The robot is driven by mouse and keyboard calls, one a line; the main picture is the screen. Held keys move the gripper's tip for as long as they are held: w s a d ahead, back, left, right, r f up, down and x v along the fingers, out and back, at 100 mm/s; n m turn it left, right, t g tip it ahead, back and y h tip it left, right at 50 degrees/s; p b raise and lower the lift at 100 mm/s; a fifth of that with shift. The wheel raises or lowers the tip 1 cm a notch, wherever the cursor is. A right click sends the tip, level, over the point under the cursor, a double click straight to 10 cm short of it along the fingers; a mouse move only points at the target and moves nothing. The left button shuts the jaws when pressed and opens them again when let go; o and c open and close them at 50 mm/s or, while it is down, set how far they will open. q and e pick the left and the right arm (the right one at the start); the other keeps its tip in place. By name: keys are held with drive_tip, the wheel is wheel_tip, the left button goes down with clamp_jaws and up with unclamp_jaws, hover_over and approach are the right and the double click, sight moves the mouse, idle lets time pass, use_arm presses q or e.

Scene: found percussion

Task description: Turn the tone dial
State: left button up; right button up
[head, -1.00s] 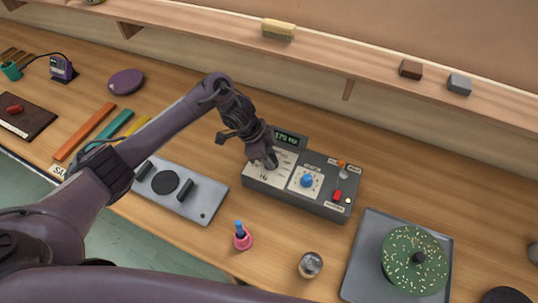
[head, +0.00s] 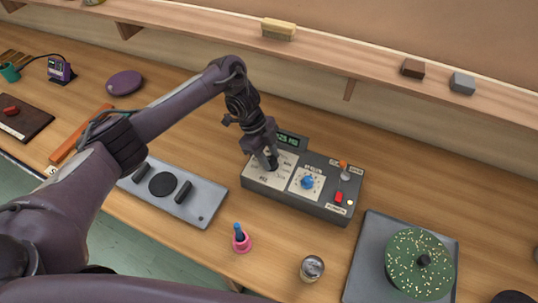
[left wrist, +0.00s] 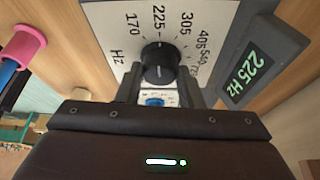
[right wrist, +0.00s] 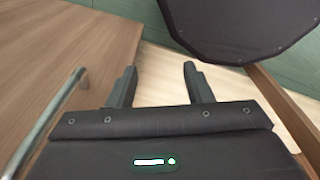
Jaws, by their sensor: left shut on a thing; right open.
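The tone dial is a black round knob (left wrist: 158,62) on a pale panel marked in Hz, with 170, 225, 305 and higher numbers around it. It sits on the left part of a grey box (head: 318,209). My left gripper (head: 268,163) is shut on the dial from above; in the left wrist view its fingers (left wrist: 160,82) flank the knob. The green display (left wrist: 249,80) reads 225 Hz. My right gripper (right wrist: 160,70) is open and empty, away from the box.
The box also carries a blue knob (head: 307,182), a red switch (head: 338,197) and an orange-tipped lever (head: 343,165). A pink holder (head: 241,243), a glass (head: 312,268) and a grey tray (head: 361,270) with a green speckled disc (head: 420,283) stand nearby. A shelf (head: 350,65) runs behind.

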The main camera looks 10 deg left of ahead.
idle(0.4)
use_arm(q)
drive_tip(key=o, duration=1)
drive_tip(key=shift+c, duration=0.2)
drive_tip(key=shift+r, duration=0.1)
drive_tip(key=v, duration=0.7)
drive_tip(key=shift+r+p, duration=0.3)
drive_tip(key=shift+r, duration=0.05)
drive_tip(key=shift+w+a, duration=0.1)
drive_tip(key=shift+a, duration=0.05)
